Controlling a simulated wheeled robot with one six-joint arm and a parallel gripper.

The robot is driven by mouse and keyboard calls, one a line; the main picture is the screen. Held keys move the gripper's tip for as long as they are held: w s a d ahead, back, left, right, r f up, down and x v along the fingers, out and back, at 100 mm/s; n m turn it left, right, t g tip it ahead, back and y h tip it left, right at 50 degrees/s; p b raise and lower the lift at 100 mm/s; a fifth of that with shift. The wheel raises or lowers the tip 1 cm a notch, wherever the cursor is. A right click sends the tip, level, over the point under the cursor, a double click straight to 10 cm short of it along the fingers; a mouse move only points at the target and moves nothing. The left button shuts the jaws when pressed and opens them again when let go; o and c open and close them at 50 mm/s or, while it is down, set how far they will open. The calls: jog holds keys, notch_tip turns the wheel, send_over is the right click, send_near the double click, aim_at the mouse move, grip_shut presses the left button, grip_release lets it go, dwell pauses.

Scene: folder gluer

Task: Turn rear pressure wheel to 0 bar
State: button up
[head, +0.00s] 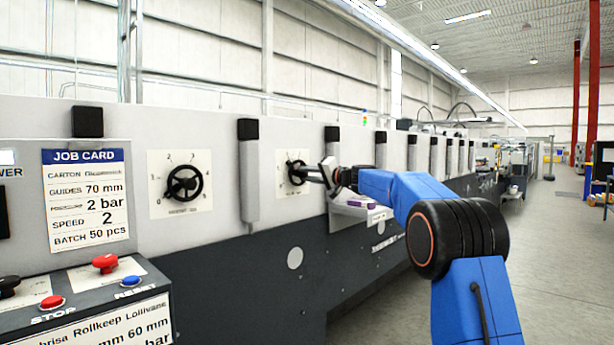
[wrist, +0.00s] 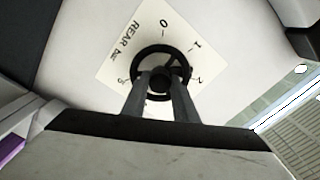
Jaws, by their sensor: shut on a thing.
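The rear pressure wheel is a black handwheel (wrist: 150,52) in the wrist view, on a cream plate (wrist: 118,62) reading "REAR" and "bar". Numbers 0, 1 and 2 show around its upper and right side; another figure at the left is hard to read. The pointer setting cannot be told. My gripper (wrist: 160,84) reaches the wheel from below in that view, its two fingers shut on the wheel and covering its lower part. In the head view the rear wheel (head: 294,173) shows just left of my gripper (head: 316,173), which hides its right side.
A similar wheel (head: 184,183) sits on a plate further left. A job card (head: 87,198) reads 2 bar. A small shelf (head: 358,213) is below my arm. The floor (head: 560,260) at right is open.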

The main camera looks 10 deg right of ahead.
jog(key=n, duration=0.4)
jog(key=shift+f+n, duration=0.15)
jog(key=shift+n, duration=0.15)
jog(key=n, duration=0.4)
jog(key=shift+n, duration=0.3)
jog(key=n, duration=0.4)
jog(key=shift+n, duration=2.1)
jog(key=o, duration=1.1)
jog(key=shift+c, duration=0.2)
